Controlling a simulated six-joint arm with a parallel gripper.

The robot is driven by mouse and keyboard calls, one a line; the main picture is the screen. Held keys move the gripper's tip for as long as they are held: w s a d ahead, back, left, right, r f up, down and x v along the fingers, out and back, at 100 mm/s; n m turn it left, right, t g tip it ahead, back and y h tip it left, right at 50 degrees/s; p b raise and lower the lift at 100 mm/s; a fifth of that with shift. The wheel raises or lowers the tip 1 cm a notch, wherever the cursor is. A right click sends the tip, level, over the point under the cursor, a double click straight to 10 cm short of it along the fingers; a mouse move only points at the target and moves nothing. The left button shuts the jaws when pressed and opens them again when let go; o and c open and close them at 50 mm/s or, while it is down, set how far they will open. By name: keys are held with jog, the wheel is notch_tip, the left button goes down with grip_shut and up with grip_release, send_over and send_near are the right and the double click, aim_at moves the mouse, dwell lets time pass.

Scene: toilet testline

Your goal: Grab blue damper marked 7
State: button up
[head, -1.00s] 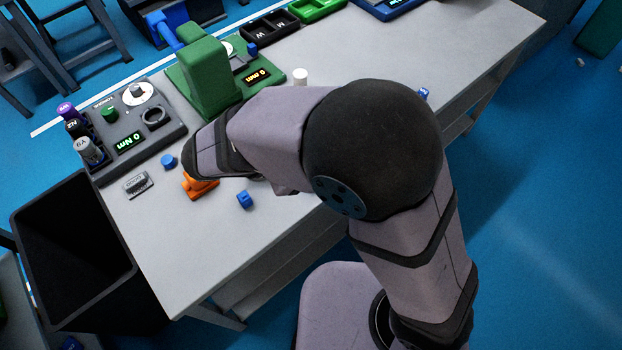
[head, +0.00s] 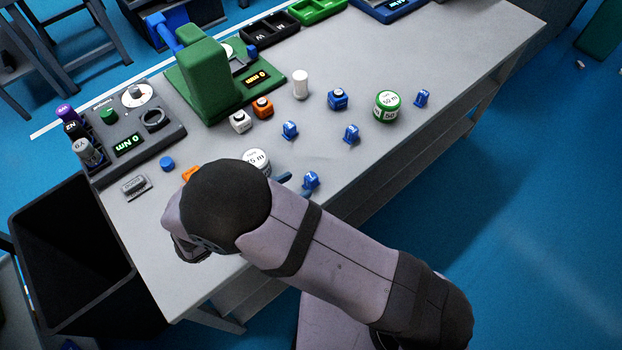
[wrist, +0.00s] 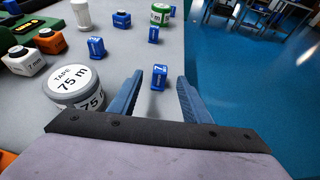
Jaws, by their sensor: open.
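A small blue damper (wrist: 158,77) stands upright on the table in the wrist view, with what looks like a 7 on its face. It shows between and just beyond the open, empty fingers of my gripper (wrist: 157,84). In the head view this damper (head: 311,180) stands near the table's front edge, close to my gripper's blue fingertips (head: 296,184). Most of my gripper is hidden behind my arm there. Other blue dampers (head: 290,130) (head: 351,134) (head: 422,97) stand farther off; their marks are too small to read.
A white tape roll marked 75 m (wrist: 75,88) is just left of my gripper. A white cylinder (head: 301,84), a blue block (head: 337,99) and a green-and-white roll (head: 386,107) stand farther back. The table's front edge is close to the damper on the right in the wrist view.

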aim_at(307, 181)
jog(key=shift+f+p+x, duration=0.2)
jog(key=shift+p+x, duration=1.2)
jog(key=shift+x, duration=2.3)
jog(key=shift+s, duration=0.1)
grip_shut()
